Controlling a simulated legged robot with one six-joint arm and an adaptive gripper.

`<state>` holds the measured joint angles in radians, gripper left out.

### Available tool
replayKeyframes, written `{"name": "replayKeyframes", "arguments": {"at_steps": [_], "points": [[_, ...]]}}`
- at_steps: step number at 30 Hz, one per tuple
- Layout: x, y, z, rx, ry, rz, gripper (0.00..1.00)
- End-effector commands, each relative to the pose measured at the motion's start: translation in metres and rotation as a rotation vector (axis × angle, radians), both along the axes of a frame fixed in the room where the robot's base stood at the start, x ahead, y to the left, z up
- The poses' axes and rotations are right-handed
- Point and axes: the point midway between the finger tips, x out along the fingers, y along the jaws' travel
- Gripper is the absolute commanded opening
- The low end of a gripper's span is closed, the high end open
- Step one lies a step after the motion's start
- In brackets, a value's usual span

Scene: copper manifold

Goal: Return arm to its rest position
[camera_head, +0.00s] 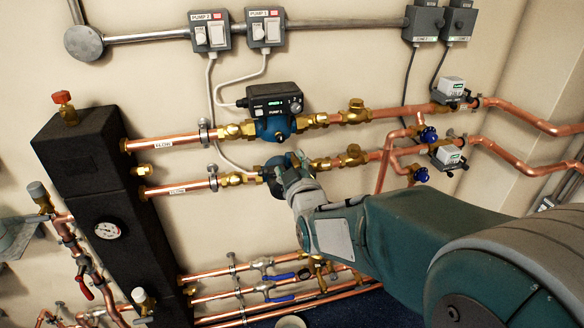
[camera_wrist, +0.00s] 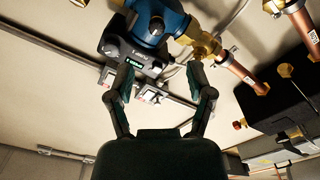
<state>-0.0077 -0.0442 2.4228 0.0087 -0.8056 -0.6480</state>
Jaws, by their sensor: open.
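My arm reaches in from the lower right in the head view. My gripper (camera_head: 290,168) is in front of the lower pump (camera_head: 271,178), which it mostly hides. I cannot tell from this view whether they touch. In the wrist view my gripper (camera_wrist: 160,74) has its two fingers spread apart with nothing held between them. Beyond the fingers there is a pump with a blue body (camera_wrist: 156,18) and a black control box (camera_wrist: 136,62). In the head view the upper pump (camera_head: 274,127) also has a blue body and a black control box on top.
Copper pipes (camera_head: 178,189) with brass fittings run along the wall. A black manifold block (camera_head: 88,170) with a gauge (camera_head: 107,230) stands at left. Grey switch boxes (camera_head: 210,31) hang above the pumps. Pipes with blue-handled valves (camera_head: 278,277) lie below. Bare wall shows between.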

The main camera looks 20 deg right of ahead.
Motion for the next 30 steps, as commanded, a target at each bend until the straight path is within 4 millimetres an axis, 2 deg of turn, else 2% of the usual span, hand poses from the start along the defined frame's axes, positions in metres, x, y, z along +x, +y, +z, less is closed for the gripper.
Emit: {"name": "replayKeyframes", "arguments": {"at_steps": [4, 16, 20, 26, 30], "points": [[-0.013, 0.0, 0.0, 0.0, -0.001, 0.001, 0.68], [-0.016, 0.0, 0.0, 0.005, 0.008, 0.0, 0.68], [-0.025, 0.0, 0.0, 0.052, 0.083, -0.001, 0.68], [-0.058, 0.0, -0.007, 0.185, 0.305, -0.027, 0.68], [-0.09, -0.001, -0.013, 0.278, 0.462, -0.064, 0.68]]}}
